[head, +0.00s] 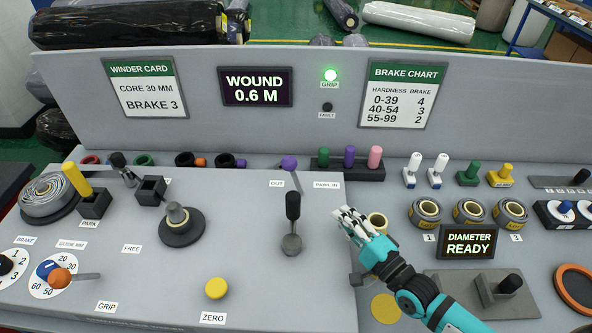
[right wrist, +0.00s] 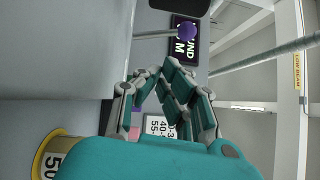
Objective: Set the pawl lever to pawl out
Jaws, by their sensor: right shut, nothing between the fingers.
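The OUT label (head: 277,183) and the PAWL IN label (head: 327,185) are on the grey panel, left and right of a thin lever with a purple ball knob (head: 289,163). This lever leans slightly left, toward OUT; its foot is hidden behind a black-handled lever (head: 293,206), which stands upright in front. The purple knob also shows in the right wrist view (right wrist: 187,33). My right gripper (head: 347,214) is shut and empty, right of the black handle and apart from both levers. My left gripper is not in view.
The DIAMETER READY display (head: 468,243) and several rolls stand right of my right arm. A yellow button (head: 216,288) lies front left of the levers. The panel between them is clear.

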